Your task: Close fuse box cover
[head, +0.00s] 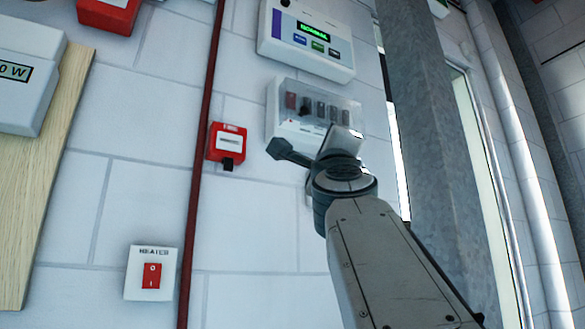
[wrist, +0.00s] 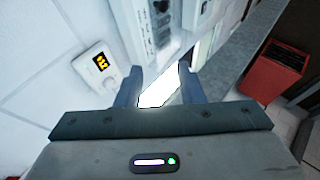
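The fuse box (head: 297,131) is a pale box on the tiled wall with a row of dark and red switches behind a see-through cover (head: 347,104). I cannot tell how far the cover stands from the box. My gripper (head: 312,152) is in front of the box's lower part and hides some of it. In the wrist view, my gripper's fingers (wrist: 160,88) are apart, with a bright white patch between them that I cannot identify. A grey panel with a row of switches (wrist: 143,38) shows just beyond the fingers. Contact with the cover cannot be made out.
A control panel with a green display (head: 313,38) is above the fuse box. A red call box (head: 228,143) and a dark red pipe (head: 200,150) are to its left. A heater switch (head: 151,273) is lower left. A grey column (head: 430,120) stands close on the right.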

